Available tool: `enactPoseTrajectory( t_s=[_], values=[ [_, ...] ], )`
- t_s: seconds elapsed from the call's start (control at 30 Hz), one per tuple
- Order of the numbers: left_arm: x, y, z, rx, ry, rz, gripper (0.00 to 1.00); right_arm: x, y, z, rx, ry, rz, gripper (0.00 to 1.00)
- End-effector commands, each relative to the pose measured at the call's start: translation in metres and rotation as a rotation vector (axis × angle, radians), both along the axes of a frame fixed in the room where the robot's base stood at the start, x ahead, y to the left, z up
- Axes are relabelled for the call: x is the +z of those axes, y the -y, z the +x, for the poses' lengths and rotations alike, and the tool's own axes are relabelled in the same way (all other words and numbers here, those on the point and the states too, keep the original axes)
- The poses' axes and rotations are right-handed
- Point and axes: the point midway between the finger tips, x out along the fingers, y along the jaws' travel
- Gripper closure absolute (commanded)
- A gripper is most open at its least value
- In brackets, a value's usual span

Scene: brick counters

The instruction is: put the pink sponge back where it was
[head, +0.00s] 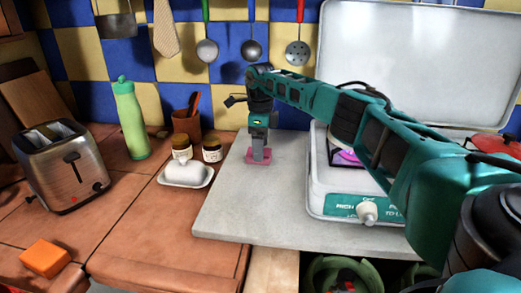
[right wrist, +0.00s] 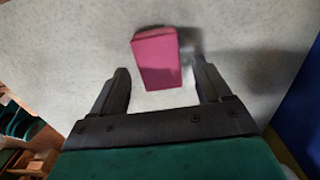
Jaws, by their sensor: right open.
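The pink sponge (head: 258,161) lies on the grey stone slab (head: 225,213) near its back left part. In the right wrist view the sponge (right wrist: 156,58) sits ahead of and between the two fingers, with a clear gap on each side. My right gripper (head: 260,154) points down right over the sponge in the head view and partly hides it. The right gripper (right wrist: 164,85) is open with nothing held between its fingers. My left gripper shows in neither view.
A portable stove (head: 365,208) with a raised lid (head: 415,65) stands right of the sponge. On the left are a white butter dish (head: 186,173), small jars (head: 212,150), a green bottle (head: 130,120), a toaster (head: 62,170) and an orange block (head: 45,258). The slab's front left is clear.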

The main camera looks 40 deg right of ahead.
Motion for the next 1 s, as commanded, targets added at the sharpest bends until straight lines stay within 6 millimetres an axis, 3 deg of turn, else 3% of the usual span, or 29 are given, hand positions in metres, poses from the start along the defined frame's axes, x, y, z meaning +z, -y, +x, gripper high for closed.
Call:
enactPoseTrajectory(
  t_s=[0.2,0.43,0.6,1.0],
  values=[
    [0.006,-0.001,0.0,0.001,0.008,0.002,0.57,0.052,0.0,0.001,0.0,0.006,0.0,0.22],
    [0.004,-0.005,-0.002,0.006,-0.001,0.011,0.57,0.091,0.0,0.001,-0.001,0.002,0.0,0.22],
    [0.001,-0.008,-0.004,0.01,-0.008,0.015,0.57,0.102,0.0,0.0,0.0,0.001,0.0,0.22],
    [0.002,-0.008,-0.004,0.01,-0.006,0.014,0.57,0.103,0.0,0.0,0.0,0.0,0.0,0.22]
  ],
)
